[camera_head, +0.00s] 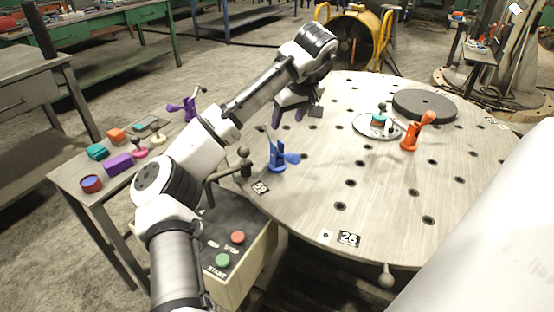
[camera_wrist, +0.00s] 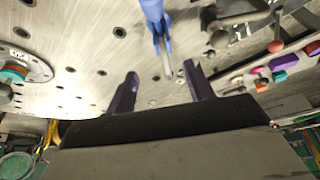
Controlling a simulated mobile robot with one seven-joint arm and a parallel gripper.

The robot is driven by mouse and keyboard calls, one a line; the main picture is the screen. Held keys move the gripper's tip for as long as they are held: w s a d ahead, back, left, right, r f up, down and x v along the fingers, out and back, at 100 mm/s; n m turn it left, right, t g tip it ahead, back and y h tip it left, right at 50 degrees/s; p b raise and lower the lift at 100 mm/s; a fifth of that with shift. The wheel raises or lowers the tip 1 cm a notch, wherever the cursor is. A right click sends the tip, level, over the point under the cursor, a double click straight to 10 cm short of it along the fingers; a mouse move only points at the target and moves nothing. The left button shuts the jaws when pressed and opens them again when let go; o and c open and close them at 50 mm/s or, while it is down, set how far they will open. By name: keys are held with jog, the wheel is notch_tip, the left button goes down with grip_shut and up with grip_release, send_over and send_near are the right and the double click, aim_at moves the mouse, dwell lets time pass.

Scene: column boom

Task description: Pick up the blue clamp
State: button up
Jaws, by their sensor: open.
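The blue clamp (camera_head: 277,157) stands on the round metal table (camera_head: 330,200) near its left edge, beside a tag marked 59. In the wrist view the blue clamp (camera_wrist: 153,12) shows at the top middle, cut off by the frame edge, with a thinner part reaching down towards the gap between my fingers. My gripper (camera_head: 289,114) is above the table, beyond the clamp in the head view. Its two dark purple fingers (camera_wrist: 162,86) are apart with nothing held between them. The clamp is clear of the fingers.
An orange clamp (camera_head: 410,137), a white disc (camera_head: 364,127) with a stacked piece, and a dark round plate (camera_head: 425,105) stand on the table's far right. A control box (camera_head: 238,262) with a lever is at the near left. A side bench (camera_head: 66,181) holds several coloured parts.

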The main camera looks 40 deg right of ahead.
aim_at(278, 143)
jog(key=x, duration=0.6)
jog(key=shift+f, duration=0.1)
jog(key=x, duration=0.4)
jog(key=shift+w+a+f, duration=0.1)
jog(key=shift+a+f, duration=0.2)
jog(key=shift+f, duration=0.05)
jog(key=shift+w+f, duration=0.2)
jog(key=shift+f, duration=0.35)
jog(key=shift+d, duration=0.1)
jog(key=c, duration=1.1)
